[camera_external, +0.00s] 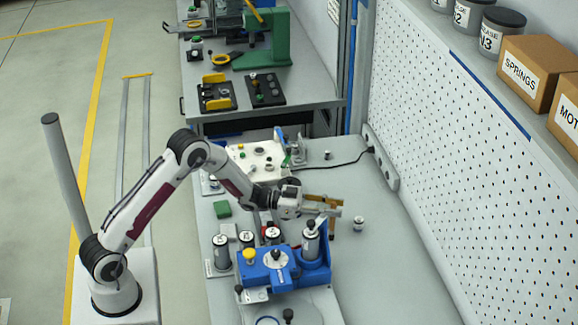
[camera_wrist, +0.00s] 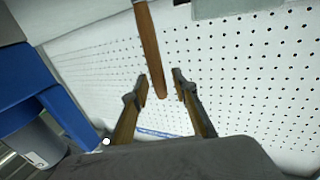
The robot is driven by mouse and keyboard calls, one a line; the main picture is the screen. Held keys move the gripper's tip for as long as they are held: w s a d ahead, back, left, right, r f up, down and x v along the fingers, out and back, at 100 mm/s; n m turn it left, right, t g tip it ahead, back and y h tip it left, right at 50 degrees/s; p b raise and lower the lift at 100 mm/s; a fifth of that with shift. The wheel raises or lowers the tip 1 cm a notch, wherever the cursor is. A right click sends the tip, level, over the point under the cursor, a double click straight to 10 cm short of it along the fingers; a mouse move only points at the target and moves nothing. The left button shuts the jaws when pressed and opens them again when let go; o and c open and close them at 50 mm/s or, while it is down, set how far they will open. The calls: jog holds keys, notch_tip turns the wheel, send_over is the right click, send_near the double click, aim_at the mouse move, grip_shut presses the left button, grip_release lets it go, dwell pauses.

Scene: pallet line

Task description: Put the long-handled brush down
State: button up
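In the wrist view a long, slim brown wooden handle (camera_wrist: 150,45) comes down from the top edge and its rounded end lies between my two fingertips. I take it for the brush's handle; the bristles are not in view. My gripper (camera_wrist: 160,82) is open, with a visible gap on both sides of the handle. In the external view my gripper (camera_external: 323,211) is just above and beside the blue fixture, pointing right. Brown pieces (camera_external: 331,224) show by the fingers there, but I cannot tell which part is the brush.
The blue fixture (camera_external: 262,272) holds a grey cylinder (camera_external: 311,243) close to my gripper. Several labelled cylinders (camera_external: 221,252) stand to its left. A small canister (camera_external: 358,223) and a black cable (camera_external: 335,164) are on the bench. The pegboard (camera_external: 460,150) bounds the right; the right bench area is clear.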

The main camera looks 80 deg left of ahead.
jog(key=shift+r, duration=0.15)
jog(key=v, duration=1.2)
dwell(0.4)
jog(key=shift+w, duration=0.1)
dwell(0.4)
notch_tip(320, 180, up, 9)
jog(key=n+g+y, duration=0.1)
jog(key=g+y, duration=0.1)
jog(key=y, duration=0.4)
jog(key=s+d+r+n+g+y, duration=0.2)
jog(key=s+d+r+y, duration=0.1)
jog(key=s+r, duration=0.3)
jog(key=s+d+f+g, duration=0.1)
jog(key=s+d, duration=0.4)
jog(key=s, duration=0.5)
jog(key=s+d+f+n+g+h, duration=0.1)
jog(key=s+d, duration=0.4)
jog(key=s, duration=0.6)
jog(key=s+d+f+g+h, duration=0.1)
jog(key=s+d+g, duration=0.4)
jog(key=s, duration=0.5)
jog(key=shift+s+d+f, duration=0.15)
jog(key=shift+s+f, duration=0.1)
jog(key=shift+f, duration=0.55)
